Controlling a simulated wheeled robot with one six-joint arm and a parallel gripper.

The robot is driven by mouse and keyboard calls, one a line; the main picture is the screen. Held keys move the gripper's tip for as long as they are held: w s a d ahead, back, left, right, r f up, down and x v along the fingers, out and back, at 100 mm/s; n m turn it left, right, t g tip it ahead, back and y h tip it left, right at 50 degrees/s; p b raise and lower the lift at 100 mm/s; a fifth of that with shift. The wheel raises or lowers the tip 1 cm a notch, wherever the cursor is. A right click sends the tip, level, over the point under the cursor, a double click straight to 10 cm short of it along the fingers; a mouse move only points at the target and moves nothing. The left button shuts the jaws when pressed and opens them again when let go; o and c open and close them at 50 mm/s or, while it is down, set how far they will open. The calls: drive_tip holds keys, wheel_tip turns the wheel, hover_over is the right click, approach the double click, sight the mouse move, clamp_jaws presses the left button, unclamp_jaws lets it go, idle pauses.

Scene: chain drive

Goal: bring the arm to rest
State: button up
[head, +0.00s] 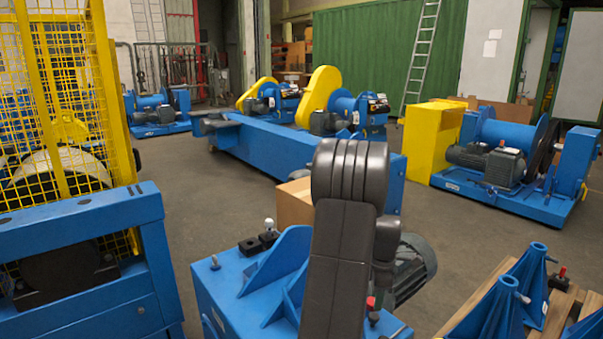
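My arm shows as a dark grey link rising from the bottom middle of the head view to a thick ribbed joint. A smaller dark part of it shows at the right of this joint. No gripper fingers show, so I cannot see whether the gripper is open or holds anything. The arm stands folded and upright in front of a blue machine frame (235,300) and hides part of it and of its dark motor (412,268). I cannot tell whether the arm touches anything.
A yellow mesh guard (62,95) over a blue frame (85,222) stands close on the left. Blue brackets (495,308) rest on a wooden pallet (562,308) at the lower right. A long blue machine (265,150) lies behind. Grey floor (440,220) is open at the middle right.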

wheel_tip(320, 180, down, 7)
drive_tip(key=shift+f, duration=0.15)
drive_tip(key=shift+w+a+m, duration=0.1)
drive_tip(key=shift+a+m, duration=0.1)
drive_tip(key=shift+m, duration=0.1)
drive_tip(key=shift+a+r+m, duration=0.25)
drive_tip(key=shift+a+m, duration=0.15)
drive_tip(key=shift+m, duration=0.4)
drive_tip(key=shift+w+a+m+p, duration=0.35)
drive_tip(key=shift+a+m, duration=0.15)
drive_tip(key=shift+m, duration=0.5)
drive_tip(key=w+a+m+p, duration=0.2)
drive_tip(key=m, duration=0.3)
wheel_tip(320, 180, up, 13)
hover_over(374, 316)
drive_tip(key=w+a, duration=0.3)
drive_tip(key=a, duration=0.1)
drive_tip(key=shift+s+r, duration=0.15)
drive_tip(key=shift+r, duration=0.05)
